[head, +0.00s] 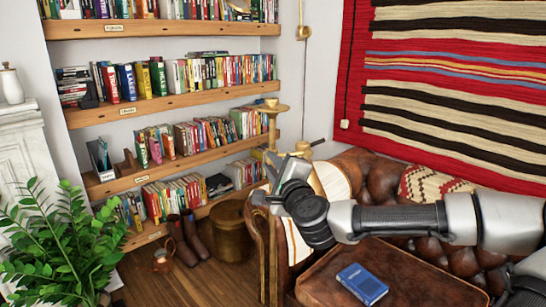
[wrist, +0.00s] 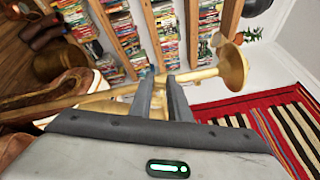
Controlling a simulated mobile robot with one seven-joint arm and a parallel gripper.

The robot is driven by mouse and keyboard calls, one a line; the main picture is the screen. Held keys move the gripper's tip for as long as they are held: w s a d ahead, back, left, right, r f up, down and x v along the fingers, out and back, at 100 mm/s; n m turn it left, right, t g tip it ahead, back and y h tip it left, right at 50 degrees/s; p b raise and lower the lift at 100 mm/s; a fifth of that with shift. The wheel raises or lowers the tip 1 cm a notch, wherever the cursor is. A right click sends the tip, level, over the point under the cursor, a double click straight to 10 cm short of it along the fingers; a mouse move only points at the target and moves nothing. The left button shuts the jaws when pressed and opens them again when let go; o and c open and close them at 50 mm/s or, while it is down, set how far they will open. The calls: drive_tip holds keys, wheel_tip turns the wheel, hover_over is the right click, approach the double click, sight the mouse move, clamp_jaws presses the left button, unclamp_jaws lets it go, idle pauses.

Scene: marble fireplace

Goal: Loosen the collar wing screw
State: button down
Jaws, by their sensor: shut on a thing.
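A brass stand (head: 271,125) with a dish-shaped top rises in front of the bookshelves in the head view. In the wrist view its pole (wrist: 205,74) runs sideways across the picture, with the flared brass dish (wrist: 234,68) at the right. My gripper (head: 273,165) is at the upper part of the stand. In the wrist view my gripper (wrist: 160,77) has its two fingers at the pole, with a narrow gap between them. It is shut on the small collar wing screw there, which the fingers mostly hide. The collar itself is not clear.
A brown leather sofa (head: 384,172) is behind my arm, with a blue book (head: 362,284) on its seat. Bookshelves (head: 160,104) fill the wall behind. A brass bin (head: 231,231), boots (head: 186,238) and a leafy plant (head: 62,245) stand to the left.

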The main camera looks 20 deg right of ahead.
drive_tip(key=shift+f+n+p, duration=0.2)
drive_tip(key=shift+n+p, duration=0.2)
drive_tip(key=shift+n, duration=0.65)
drive_tip(key=shift+f+n+p, duration=0.15)
drive_tip(key=shift+n+p, duration=0.25)
drive_tip(key=shift+n, duration=0.65)
drive_tip(key=c, duration=1.7)
unclamp_jaws()
drive_tip(key=shift+o, duration=0.2)
